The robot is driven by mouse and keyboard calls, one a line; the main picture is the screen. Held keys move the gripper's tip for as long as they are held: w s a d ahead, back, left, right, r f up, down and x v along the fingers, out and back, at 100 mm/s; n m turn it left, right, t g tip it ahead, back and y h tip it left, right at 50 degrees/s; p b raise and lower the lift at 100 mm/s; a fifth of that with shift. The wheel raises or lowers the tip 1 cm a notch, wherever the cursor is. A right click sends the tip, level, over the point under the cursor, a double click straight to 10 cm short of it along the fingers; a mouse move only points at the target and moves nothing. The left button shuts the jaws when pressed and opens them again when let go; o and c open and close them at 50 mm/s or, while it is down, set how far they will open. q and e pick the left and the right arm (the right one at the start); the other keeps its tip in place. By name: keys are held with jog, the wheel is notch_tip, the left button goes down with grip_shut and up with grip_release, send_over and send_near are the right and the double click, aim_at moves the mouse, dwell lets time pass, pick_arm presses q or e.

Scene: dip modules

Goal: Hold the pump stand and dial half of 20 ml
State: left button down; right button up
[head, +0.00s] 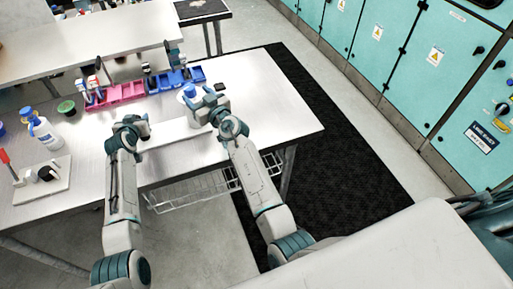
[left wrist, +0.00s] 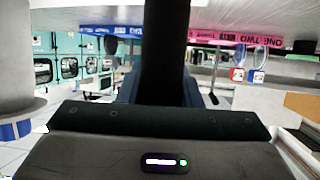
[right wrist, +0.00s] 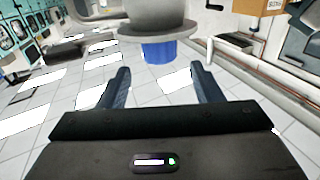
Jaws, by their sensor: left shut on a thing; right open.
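The pump stand's white base (head: 178,132) lies on the steel table between my grippers. My left gripper (head: 146,126) is shut on the stand's dark post (left wrist: 165,45), which fills the middle of the left wrist view. The pump's pale body (right wrist: 158,14) has a flange and a blue dial (right wrist: 160,50), seen upside down in the right wrist view. The blue dial also shows in the head view (head: 189,90). My right gripper (right wrist: 160,72) is open, with its fingers on either side of the dial and gaps visible. The dial's scale is not readable.
A pink bin (head: 122,92) and a blue bin (head: 177,80) hold small items behind the stand. The table's right part is clear.

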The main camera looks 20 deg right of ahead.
jog(key=w+d+r+m+t+h, duration=0.2)
jog(key=d+r+m+t+h, duration=0.2)
jog(key=d+r+m+h, duration=0.5)
jog(key=w+d+r+m+g+h, duration=0.1)
jog(key=w+d+m+g+h, duration=0.5)
jog(key=m, duration=1)
jog(key=a+f+m+g+y, duration=0.1)
jog(key=a+g+y, duration=0.1)
jog(key=a+f+m+g+y, duration=0.1)
jog(key=a+m+g+y, duration=0.1)
jog(key=g+y, duration=0.1)
jog(key=a+f+m+g+y, duration=0.1)
jog(key=a+m+g+y, duration=0.1)
jog(key=g+y, duration=0.1)
jog(key=shift+s+a+f, duration=0.25)
jog(key=shift+f, duration=0.15)
jog(key=s+a+r+n+g+y, duration=0.1)
jog(key=s+a+r+g+y, duration=0.3)
jog(key=a, duration=0.3)
jog(key=s+d+f+n, duration=0.5)
jog(key=s+f, duration=0.5)
jog(key=f, duration=0.1)
jog(key=s+d+f+n+h, duration=0.1)
jog(key=s+d+f+n, duration=0.5)
jog(key=s+f, duration=0.5)
jog(key=shift+d+f, duration=0.25)
jog(key=shift+d, duration=0.05)
